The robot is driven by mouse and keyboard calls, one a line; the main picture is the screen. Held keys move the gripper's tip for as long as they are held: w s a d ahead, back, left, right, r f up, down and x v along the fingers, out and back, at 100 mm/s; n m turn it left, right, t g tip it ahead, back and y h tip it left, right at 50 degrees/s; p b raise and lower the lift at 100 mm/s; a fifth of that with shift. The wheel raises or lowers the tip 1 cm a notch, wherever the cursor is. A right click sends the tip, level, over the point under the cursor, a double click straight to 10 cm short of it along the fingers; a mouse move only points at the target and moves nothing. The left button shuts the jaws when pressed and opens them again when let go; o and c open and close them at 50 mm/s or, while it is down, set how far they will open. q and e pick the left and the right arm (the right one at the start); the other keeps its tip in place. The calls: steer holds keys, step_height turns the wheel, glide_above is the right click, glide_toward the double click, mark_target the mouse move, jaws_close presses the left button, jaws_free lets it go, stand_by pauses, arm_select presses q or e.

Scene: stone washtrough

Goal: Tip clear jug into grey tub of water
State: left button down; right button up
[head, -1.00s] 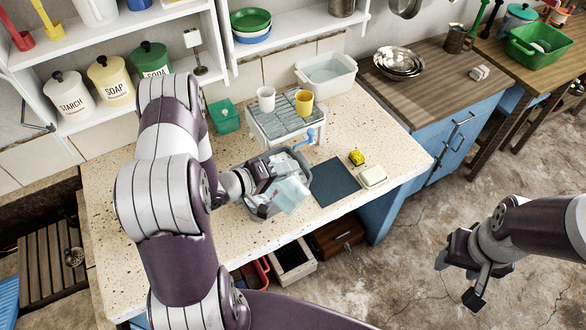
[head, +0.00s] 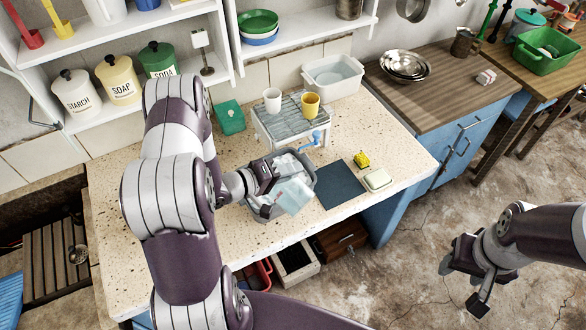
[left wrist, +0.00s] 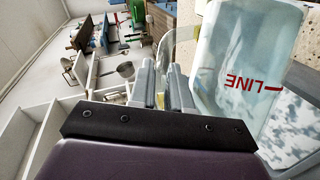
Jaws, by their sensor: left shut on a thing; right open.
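The clear jug (head: 294,194) is a pale see-through vessel, tilted over the grey tub. My left gripper (head: 270,172) is shut on it. In the left wrist view the jug (left wrist: 235,70) shows red lettering, and the gripper fingers (left wrist: 165,88) are beside it. The grey tub (head: 262,216) sits on the speckled counter with pale, foamy-looking water inside. The jug and my gripper hide part of the tub. I cannot tell whether liquid is leaving the jug. My right gripper (head: 462,285) is open and empty, over the floor at the right.
Behind the tub stands a rack (head: 290,118) with a white cup (head: 272,101) and a yellow cup (head: 310,106). Right of the tub lie a dark mat (head: 340,185), a yellow sponge (head: 361,159) and a soap dish (head: 377,180). The counter's front right is clear.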

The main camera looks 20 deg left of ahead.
stand_by(0.3)
arm_select(q)
steer(key=shift+w+a+n+h, duration=0.25)
steer(key=shift+a+n, duration=0.1)
steer(key=shift+a, duration=0.2)
steer(key=shift+w+a+n+h, duration=0.1)
steer(key=shift+a+n+h, duration=0.2)
steer(key=shift+a, duration=0.25)
steer(key=shift+d, duration=0.1)
